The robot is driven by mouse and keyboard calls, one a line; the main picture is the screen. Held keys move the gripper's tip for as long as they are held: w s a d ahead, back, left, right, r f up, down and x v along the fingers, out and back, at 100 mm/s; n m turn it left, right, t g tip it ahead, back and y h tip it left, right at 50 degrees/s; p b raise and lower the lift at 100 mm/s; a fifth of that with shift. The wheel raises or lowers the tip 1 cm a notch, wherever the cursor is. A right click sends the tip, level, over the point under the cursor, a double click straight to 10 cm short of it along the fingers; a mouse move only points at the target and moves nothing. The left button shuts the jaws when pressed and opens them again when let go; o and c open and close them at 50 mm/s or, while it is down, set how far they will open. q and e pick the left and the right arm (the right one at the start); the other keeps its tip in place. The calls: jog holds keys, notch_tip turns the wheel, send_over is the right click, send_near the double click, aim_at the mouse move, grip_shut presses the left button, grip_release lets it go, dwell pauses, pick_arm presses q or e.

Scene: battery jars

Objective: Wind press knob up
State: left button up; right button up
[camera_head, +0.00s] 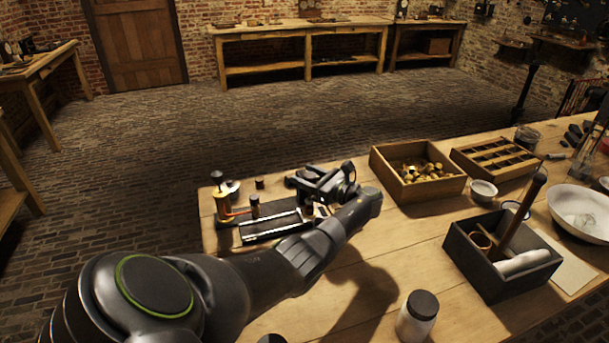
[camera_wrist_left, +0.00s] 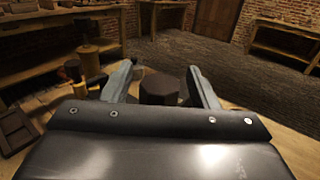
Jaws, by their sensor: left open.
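A dark round knob (camera_wrist_left: 159,88) shows in the left wrist view, ahead of and between the fingers of my left gripper (camera_wrist_left: 162,85), with a gap on both sides. The gripper is open and holds nothing. In the head view my left gripper (camera_head: 292,181) reaches over the far side of a dark apparatus with pale rails (camera_head: 272,226). A small dark cylinder (camera_head: 260,183) stands just left of the fingertips and may be the same knob. Part of the apparatus is hidden by my arm. My right gripper is not in view.
A brass and red device (camera_head: 224,205) and a dark-capped brass post (camera_head: 255,206) stand left of the gripper. A wooden box of brass pieces (camera_head: 390,181), a dark tray (camera_head: 470,262) and a black-lidded jar (camera_head: 417,315) are to the right. Bare tabletop lies between them.

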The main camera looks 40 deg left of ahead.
pick_arm(q)
jog(key=w+d+b, duration=0.2)
jog(key=d, duration=1.4)
jog(key=shift+d+b, duration=0.2)
jog(key=shift+b, duration=0.15)
